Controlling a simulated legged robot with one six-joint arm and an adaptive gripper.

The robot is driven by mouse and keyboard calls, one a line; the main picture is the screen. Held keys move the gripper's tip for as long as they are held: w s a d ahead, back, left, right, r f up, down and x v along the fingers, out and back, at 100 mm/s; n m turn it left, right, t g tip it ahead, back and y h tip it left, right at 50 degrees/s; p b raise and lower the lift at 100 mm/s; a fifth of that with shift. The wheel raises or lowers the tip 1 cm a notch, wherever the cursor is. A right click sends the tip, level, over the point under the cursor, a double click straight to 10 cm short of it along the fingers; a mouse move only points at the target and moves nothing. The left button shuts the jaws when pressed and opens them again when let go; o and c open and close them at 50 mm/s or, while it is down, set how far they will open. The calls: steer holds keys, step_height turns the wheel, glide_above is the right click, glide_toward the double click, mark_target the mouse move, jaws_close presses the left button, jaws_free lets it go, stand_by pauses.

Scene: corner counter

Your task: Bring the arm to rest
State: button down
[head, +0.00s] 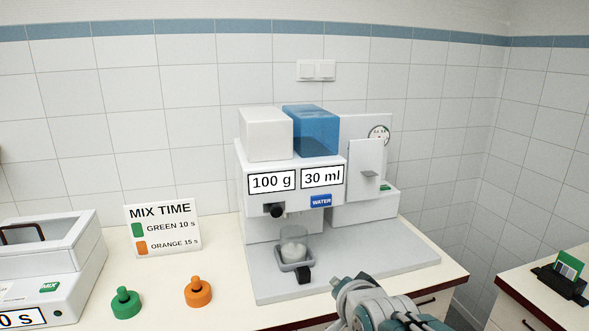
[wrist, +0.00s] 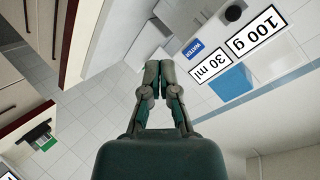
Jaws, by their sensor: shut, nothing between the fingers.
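My gripper (wrist: 152,72) is shut and empty in the wrist view, its two fingertips together. The wrist view is turned, with the dispensing machine upside down at the upper right. In the head view my gripper and wrist (head: 352,290) show at the bottom, right of centre, in front of the counter edge. The gripper is apart from the machine (head: 240,190) and touches nothing that I can see. The fingertips are hard to make out in the head view.
Green (head: 125,303) and orange (head: 198,292) knobbed pieces stand on the counter, by the MIX TIME sign (head: 162,228). A white mixer (head: 50,262) is at the left. A side counter (head: 535,302) is at the right.

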steer(key=s+d+f+n+g+h, duration=0.1)
steer(key=s+d+n+g, duration=0.2)
steer(key=s, duration=0.6)
steer(key=s+d+f+n+g+h, duration=0.1)
steer(key=s+d+f+n+g, duration=0.1)
steer(key=s, duration=0.7)
steer(key=d+n+g, duration=0.1)
steer(key=d+n, duration=0.1)
steer(key=n, duration=0.1)
steer(key=shift+s+d+g, duration=0.25)
steer(key=shift+s+g, duration=0.05)
